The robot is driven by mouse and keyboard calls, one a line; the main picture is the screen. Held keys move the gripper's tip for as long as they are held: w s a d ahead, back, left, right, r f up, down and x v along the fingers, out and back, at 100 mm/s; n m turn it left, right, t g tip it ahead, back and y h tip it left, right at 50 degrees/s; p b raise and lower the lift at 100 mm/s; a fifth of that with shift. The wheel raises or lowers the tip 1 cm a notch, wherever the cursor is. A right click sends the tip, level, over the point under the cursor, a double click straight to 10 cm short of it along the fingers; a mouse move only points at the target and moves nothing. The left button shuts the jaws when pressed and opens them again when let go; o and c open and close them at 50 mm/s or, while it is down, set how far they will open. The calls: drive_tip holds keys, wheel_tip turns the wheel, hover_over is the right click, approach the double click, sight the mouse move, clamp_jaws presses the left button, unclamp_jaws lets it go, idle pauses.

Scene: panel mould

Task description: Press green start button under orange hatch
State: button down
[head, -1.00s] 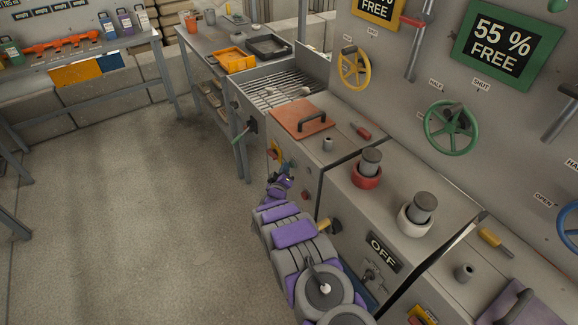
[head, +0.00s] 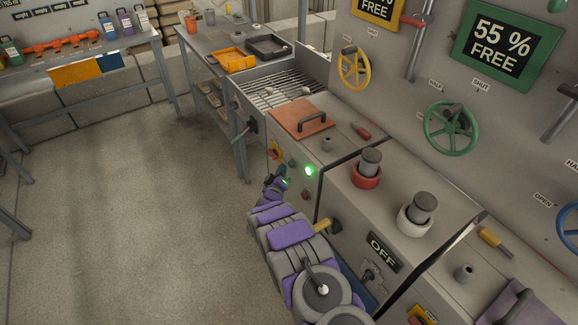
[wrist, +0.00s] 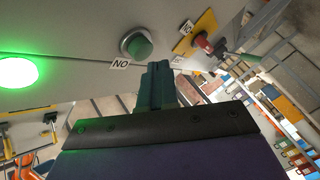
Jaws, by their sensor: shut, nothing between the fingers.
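The orange hatch (head: 300,118) with a dark handle lies closed on top of the grey cabinet. On the front face below it, a round green lamp (head: 309,170) glows bright; it also shows at the left of the wrist view (wrist: 15,72). The green start button (wrist: 137,45), dark green in a metal ring, sits beside a small label in the wrist view. My gripper (head: 281,181) is in front of this panel. In the wrist view my gripper (wrist: 158,70) is shut and empty, its tips close to the button but apart from it in the picture.
A red switch on a yellow plate (wrist: 203,42) sits right of the button in the wrist view. The floor at left is clear.

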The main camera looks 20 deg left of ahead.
drive_tip(key=s+a, duration=0.3)
drive_tip(key=s, duration=0.1)
drive_tip(key=shift+a, duration=0.15)
idle(0.4)
drive_tip(key=shift+w, duration=0.1)
idle(0.6)
